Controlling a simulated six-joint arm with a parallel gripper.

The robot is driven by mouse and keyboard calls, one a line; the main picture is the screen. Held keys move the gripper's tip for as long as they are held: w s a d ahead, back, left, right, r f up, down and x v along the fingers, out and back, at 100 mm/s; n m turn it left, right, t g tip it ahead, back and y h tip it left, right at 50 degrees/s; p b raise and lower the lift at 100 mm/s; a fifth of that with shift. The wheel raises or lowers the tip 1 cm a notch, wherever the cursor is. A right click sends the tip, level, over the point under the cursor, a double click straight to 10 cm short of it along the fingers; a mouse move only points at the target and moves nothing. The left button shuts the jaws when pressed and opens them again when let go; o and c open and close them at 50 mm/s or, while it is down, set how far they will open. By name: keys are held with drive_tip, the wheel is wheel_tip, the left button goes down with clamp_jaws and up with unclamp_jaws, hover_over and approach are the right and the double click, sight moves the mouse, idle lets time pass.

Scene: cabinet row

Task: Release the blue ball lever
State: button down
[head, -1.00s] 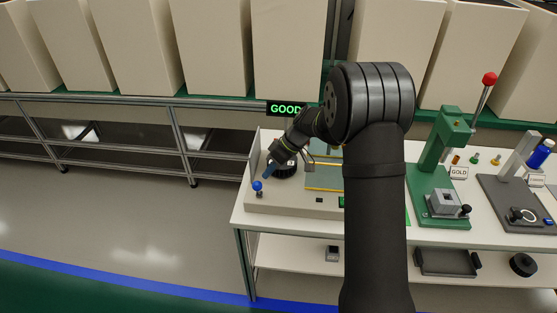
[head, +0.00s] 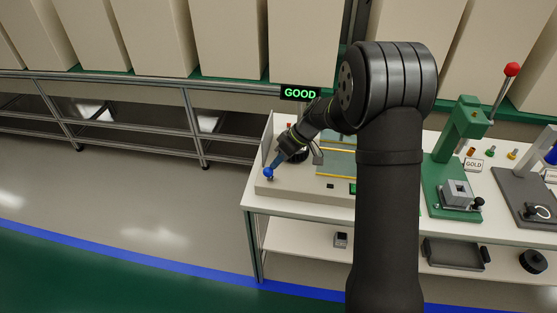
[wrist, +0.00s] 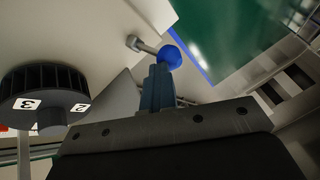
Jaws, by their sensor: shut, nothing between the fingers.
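The blue ball lever (head: 269,173) stands at the left end of the grey fixture base on the table. In the wrist view its blue ball (wrist: 174,54) sits on a short metal stem. My gripper (head: 274,165) reaches down to it from the upper right. In the wrist view the blue fingers of my gripper (wrist: 161,68) are together, with their tips at the ball, overlapping its lower left side. I cannot tell whether they touch it. The stem's base is partly hidden in the head view.
A black numbered dial (wrist: 42,98) is close to the left of my gripper. A lit GOOD sign (head: 300,92) stands behind the fixture (head: 310,188). A green press (head: 462,150) with a red-knobbed lever is to the right. The floor left of the table is clear.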

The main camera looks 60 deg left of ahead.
drive_tip(key=shift+s+f, duration=0.25)
drive_tip(key=shift+s, duration=0.1)
drive_tip(key=w+a+v, duration=0.1)
drive_tip(key=w+v, duration=0.1)
drive_tip(key=v, duration=1.2)
drive_tip(key=shift+w+a+f, duration=0.15)
drive_tip(key=shift+f, duration=0.3)
drive_tip(key=s+x, duration=0.1)
drive_tip(key=x, duration=1.2)
drive_tip(key=shift+r, duration=0.35)
